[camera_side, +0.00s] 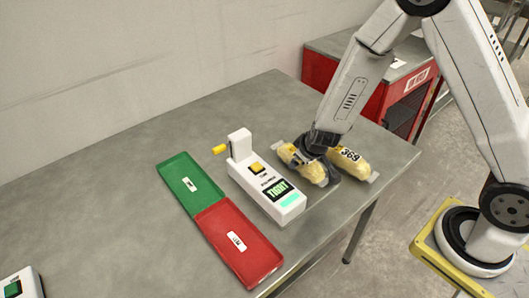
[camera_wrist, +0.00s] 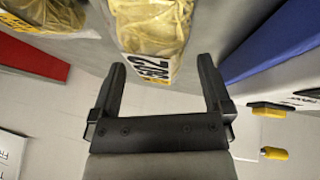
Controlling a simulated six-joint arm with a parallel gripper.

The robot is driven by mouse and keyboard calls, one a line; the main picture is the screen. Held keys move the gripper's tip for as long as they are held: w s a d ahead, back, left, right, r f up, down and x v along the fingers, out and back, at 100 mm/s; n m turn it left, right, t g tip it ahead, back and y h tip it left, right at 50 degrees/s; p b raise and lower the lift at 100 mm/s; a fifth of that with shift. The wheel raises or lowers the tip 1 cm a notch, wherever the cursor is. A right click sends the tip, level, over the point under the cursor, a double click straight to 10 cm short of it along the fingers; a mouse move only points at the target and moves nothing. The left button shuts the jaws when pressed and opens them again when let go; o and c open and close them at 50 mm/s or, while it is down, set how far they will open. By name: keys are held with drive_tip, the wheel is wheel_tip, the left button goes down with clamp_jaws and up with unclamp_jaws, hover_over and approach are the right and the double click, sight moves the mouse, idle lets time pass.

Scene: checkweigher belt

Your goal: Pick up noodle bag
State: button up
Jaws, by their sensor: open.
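Two yellowish noodle bags lie on the grey table in the side view. One noodle bag (camera_side: 303,165) is left of my gripper (camera_side: 322,170), and the other (camera_side: 350,163), with a yellow label reading 369, is to its right. My gripper covers part of the left bag. In the wrist view my gripper (camera_wrist: 162,65) is open and empty. A clear noodle bag (camera_wrist: 155,28) with an upside-down number label lies just beyond the fingertips, its near end toward the gap. More noodle packing (camera_wrist: 30,65) with a yellow label is cut off at the left edge.
A white tester (camera_side: 266,184) with a yellow button, a side handle and a green TIGHT display stands left of the bags. A green tray (camera_side: 178,172) and a red tray (camera_side: 255,262) lie farther left. A red cabinet (camera_side: 385,100) is behind. The table's back left is clear.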

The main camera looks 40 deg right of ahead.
drive_tip(key=shift+x, duration=0.8)
clamp_jaws()
drive_tip(key=shift+r, duration=0.2)
drive_tip(key=shift+r, duration=4.75)
drive_tip(key=shift+r, duration=0.2)
